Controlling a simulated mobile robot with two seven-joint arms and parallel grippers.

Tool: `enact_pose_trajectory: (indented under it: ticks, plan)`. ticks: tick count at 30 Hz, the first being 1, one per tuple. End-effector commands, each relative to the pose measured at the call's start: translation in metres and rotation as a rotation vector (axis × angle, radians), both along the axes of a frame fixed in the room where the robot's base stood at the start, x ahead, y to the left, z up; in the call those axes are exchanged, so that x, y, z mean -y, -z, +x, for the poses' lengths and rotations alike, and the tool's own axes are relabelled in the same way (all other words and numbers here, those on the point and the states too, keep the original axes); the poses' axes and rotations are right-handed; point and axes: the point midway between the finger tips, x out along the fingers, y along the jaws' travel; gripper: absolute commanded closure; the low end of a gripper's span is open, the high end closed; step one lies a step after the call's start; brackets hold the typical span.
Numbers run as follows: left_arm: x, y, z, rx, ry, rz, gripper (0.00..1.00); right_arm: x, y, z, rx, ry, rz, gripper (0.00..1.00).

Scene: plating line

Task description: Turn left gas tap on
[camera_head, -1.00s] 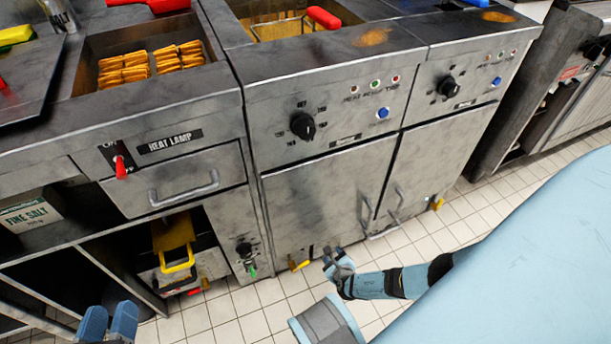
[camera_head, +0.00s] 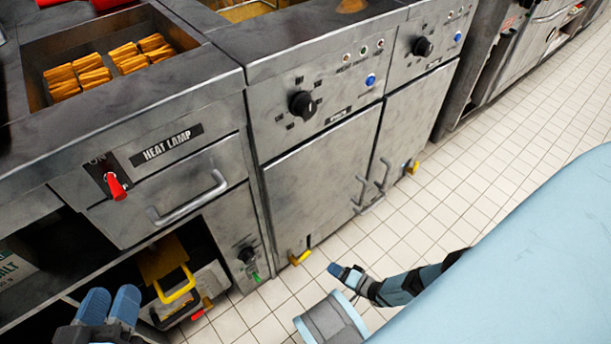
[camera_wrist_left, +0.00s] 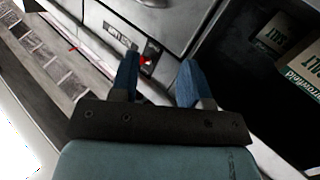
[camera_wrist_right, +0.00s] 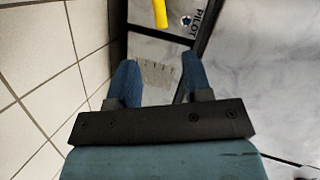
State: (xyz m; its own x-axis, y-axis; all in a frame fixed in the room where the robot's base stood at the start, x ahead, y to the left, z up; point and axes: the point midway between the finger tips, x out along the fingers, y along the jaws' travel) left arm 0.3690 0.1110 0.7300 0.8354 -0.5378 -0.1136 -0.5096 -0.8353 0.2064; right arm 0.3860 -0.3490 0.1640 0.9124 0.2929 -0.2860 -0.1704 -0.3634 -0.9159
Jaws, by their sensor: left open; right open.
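The left gas tap is a yellow lever (camera_head: 299,257) low on the front of the left fryer, near the floor. It also shows at the top of the right wrist view (camera_wrist_right: 160,14), ahead of the fingers and apart from them. A second yellow tap (camera_head: 412,167) is low on the fryer to the right. My right gripper (camera_head: 345,272) is open and empty, low over the floor, right of the left tap in the head view. My left gripper (camera_head: 110,303) is open and empty at the lower left, in front of the cabinet with the heat lamp drawer.
A red switch (camera_head: 116,186) sits beside the heat lamp label. A drawer handle (camera_head: 188,198) and fryer door handles (camera_head: 362,190) stick out. A yellow-handled item (camera_head: 175,288) is on the low shelf. Tiled floor (camera_head: 480,170) lies clear on the right.

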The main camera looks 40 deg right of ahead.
Motion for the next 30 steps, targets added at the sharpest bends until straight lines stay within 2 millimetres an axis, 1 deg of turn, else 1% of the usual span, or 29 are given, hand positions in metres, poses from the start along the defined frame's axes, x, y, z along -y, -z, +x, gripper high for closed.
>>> enact_pose_trajectory:
  ticks: [2, 5, 8, 15, 18, 21, 24, 30]
  plan:
    - [0.0, 0.001, 0.001, 0.008, 0.001, 0.004, 0.57, -0.001, 0.002, 0.003, 0.004, -0.009, -0.008, 0.55]
    - [-0.002, 0.002, 0.003, 0.031, 0.0, 0.018, 0.57, -0.005, 0.006, 0.013, 0.004, -0.008, -0.007, 0.55]
    - [-0.004, 0.003, 0.007, 0.071, -0.001, 0.04, 0.57, -0.01, 0.013, 0.03, 0.005, -0.006, -0.005, 0.55]
    - [-0.011, 0.003, 0.019, 0.209, -0.006, 0.121, 0.57, -0.026, 0.029, 0.077, 0.005, -0.005, -0.005, 0.55]
    - [-0.014, 0.002, 0.023, 0.268, -0.011, 0.152, 0.57, -0.032, 0.034, 0.095, 0.004, -0.006, -0.004, 0.55]
    - [-0.016, 0.0, 0.027, 0.315, -0.012, 0.181, 0.57, -0.035, 0.038, 0.108, 0.004, -0.004, -0.004, 0.55]
    - [-0.018, -0.001, 0.029, 0.347, -0.016, 0.202, 0.57, -0.039, 0.04, 0.118, 0.002, -0.005, -0.004, 0.55]
    - [-0.019, -0.007, 0.031, 0.385, -0.019, 0.213, 0.57, -0.041, 0.04, 0.125, 0.001, -0.006, -0.005, 0.55]
